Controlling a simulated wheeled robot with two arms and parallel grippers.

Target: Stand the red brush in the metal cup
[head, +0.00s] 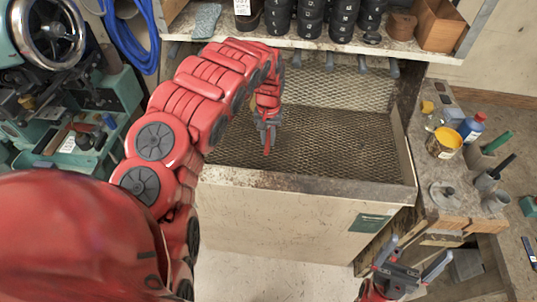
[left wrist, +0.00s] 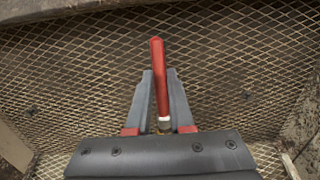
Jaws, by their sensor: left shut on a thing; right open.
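My left gripper (head: 268,122) is shut on the red brush (head: 267,145) above the mesh floor of the booth in the head view. In the left wrist view, the red handle (left wrist: 160,75) rises between the two fingers (left wrist: 161,105), with a pale metal band near its base; the bristles are hidden. My right gripper (head: 411,257) is open and empty at the lower right.
The mesh booth (head: 305,185) has a raised front wall. The right bench (head: 455,198) carries a yellow tin (head: 443,143), a blue bottle (head: 471,127) and a round metal lid (head: 444,194). A shelf (head: 340,48) with black pots crosses the back. A green machine stands left.

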